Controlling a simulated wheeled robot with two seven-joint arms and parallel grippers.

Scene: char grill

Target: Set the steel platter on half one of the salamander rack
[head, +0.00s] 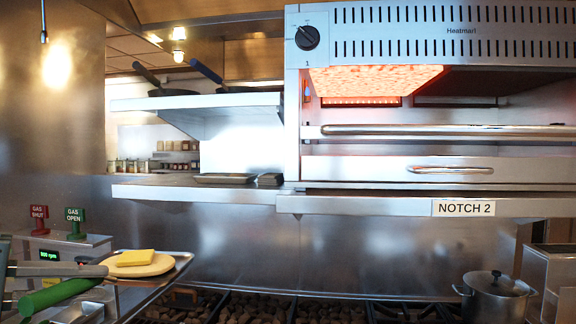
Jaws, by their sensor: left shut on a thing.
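The steel platter (183,263) is at the lower left, held level or nearly so, with a pale round of bread and a yellow square slice (135,257) on it. My left gripper (95,271) comes in from the left edge and is shut on the platter's left side. The salamander (450,52) is up at the right, well above and right of the platter. Its left half glows orange (375,79); the right half is dark. The rack's front bar (430,130) runs below the heater. My right gripper is not in view.
A steel shelf (150,190) with trays (225,178) lies left of the salamander, below another shelf (190,103) with pans. A lidded pot (493,295) stands lower right. Charcoal beds (260,308) line the bottom. Red and green gas tags (74,215) stand at left. A "NOTCH 2" label (463,208) sits below the salamander.

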